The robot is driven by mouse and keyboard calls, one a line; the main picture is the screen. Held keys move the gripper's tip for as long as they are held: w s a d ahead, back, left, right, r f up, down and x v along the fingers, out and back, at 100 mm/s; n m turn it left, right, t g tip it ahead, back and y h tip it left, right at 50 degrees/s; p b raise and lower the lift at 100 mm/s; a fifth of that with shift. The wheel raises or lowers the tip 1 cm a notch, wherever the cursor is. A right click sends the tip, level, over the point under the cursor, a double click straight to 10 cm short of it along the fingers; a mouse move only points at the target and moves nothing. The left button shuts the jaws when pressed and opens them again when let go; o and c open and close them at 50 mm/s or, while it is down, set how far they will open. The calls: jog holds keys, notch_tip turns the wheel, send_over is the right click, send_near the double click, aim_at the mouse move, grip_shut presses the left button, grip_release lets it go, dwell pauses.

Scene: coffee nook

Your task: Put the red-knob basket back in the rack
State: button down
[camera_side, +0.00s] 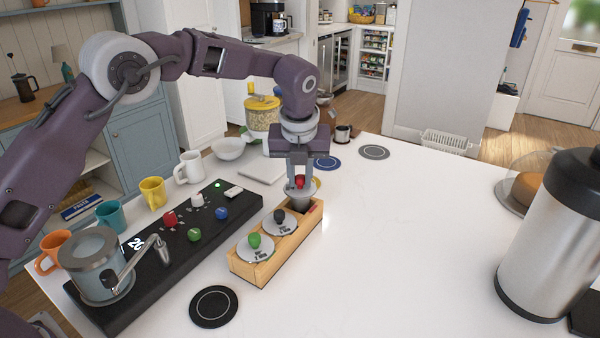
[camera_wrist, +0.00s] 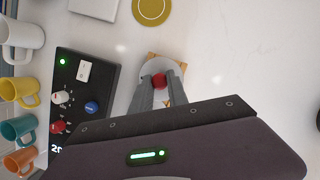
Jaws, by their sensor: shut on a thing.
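My gripper (camera_side: 300,180) is shut on the red knob (camera_side: 300,182) of the red-knob basket (camera_side: 302,197). The basket is a grey-white cone with a wide rim, at the far end slot of the wooden rack (camera_side: 262,268). Its lower part is hidden by the rack's wall, and I cannot tell whether it is fully seated. A green-knob basket (camera_side: 255,246) and a black-knob basket (camera_side: 280,222) sit in the other slots. In the wrist view the red knob (camera_wrist: 159,80) is between my fingertips, with the basket rim around it and a wooden corner showing.
A steel urn (camera_side: 550,240) stands at the right. The counter between is clear.

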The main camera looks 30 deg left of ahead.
jog(key=shift+f, duration=2)
dwell(0.9)
jog(key=c, duration=1.2)
grip_release()
jog(key=v, duration=0.7)
jog(key=shift+r, duration=0.1)
